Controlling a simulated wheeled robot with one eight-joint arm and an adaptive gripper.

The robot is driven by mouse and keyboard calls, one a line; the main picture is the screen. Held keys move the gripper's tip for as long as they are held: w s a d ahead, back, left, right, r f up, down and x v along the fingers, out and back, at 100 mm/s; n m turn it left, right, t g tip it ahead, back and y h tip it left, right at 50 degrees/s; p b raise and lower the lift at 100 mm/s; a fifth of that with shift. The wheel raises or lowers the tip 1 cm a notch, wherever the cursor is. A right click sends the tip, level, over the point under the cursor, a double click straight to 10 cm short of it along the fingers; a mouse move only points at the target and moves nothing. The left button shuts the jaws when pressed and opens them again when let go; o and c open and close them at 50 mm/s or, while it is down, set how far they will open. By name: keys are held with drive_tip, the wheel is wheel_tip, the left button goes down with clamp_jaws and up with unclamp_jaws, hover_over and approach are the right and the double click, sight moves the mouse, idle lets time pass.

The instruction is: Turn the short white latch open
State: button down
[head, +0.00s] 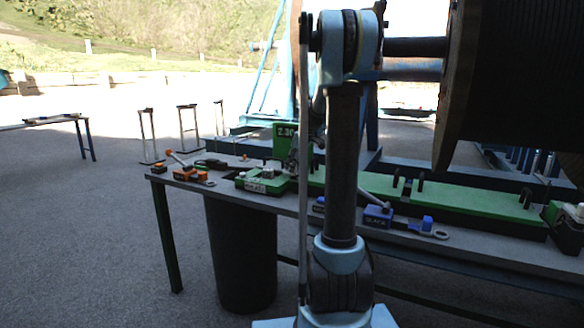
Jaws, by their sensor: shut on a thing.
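A green fixture (262,181) with a white label sits on the grey bench, left of my arm. A green upright plate marked 2.30 (285,131) stands at its back right. A small pale piece (271,166) shows on top of the fixture; I cannot tell whether it is the short white latch. My gripper (293,158) shows only in part, small and dark, beside the plate at the fixture's right end. It is shut on a small part there. My arm hides much of this area, so the held part and the latch's angle are unclear.
The grey bench (226,193) also holds an orange-handled clamp (182,167), a blue clamp (379,216) and a long green rail (462,205). A dark bin (241,255) stands beneath. A large cable reel (520,80) fills the upper right. Open ground lies left.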

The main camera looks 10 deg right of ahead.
drive_tip(key=shift+w+d+n, duration=0.15)
drive_tip(key=shift+n, duration=0.35)
drive_tip(key=c, duration=1.4)
unclamp_jaws()
drive_tip(key=shift+o, duration=0.2)
drive_tip(key=v, duration=1.2)
drive_tip(key=shift+w, duration=0.2)
